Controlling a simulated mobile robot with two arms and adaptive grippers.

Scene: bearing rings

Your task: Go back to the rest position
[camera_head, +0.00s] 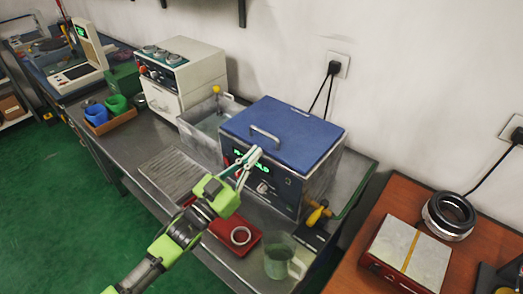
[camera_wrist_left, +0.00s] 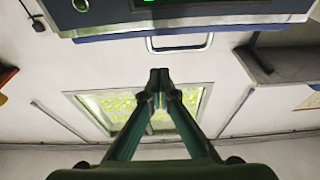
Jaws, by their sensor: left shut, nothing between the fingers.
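My left gripper (camera_head: 249,158) is in front of the blue-lidded box (camera_head: 285,134), near the lid's metal handle (camera_head: 265,135). Its fingers are closed together with nothing between them. In the left wrist view my left gripper (camera_wrist_left: 158,76) also shows with its fingertips together, and the lid handle (camera_wrist_left: 180,44) is beyond the tips. The lid lies shut on the box. I cannot tell the exact gap between fingertips and handle. My right gripper is not in view.
Below my left arm is a red tray (camera_head: 222,236) with a metal ring (camera_head: 240,236). A cup (camera_head: 279,258) stands near the bench edge. The wooden table (camera_head: 384,208) at right holds a plate device (camera_head: 409,255) and dark rings (camera_head: 449,214).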

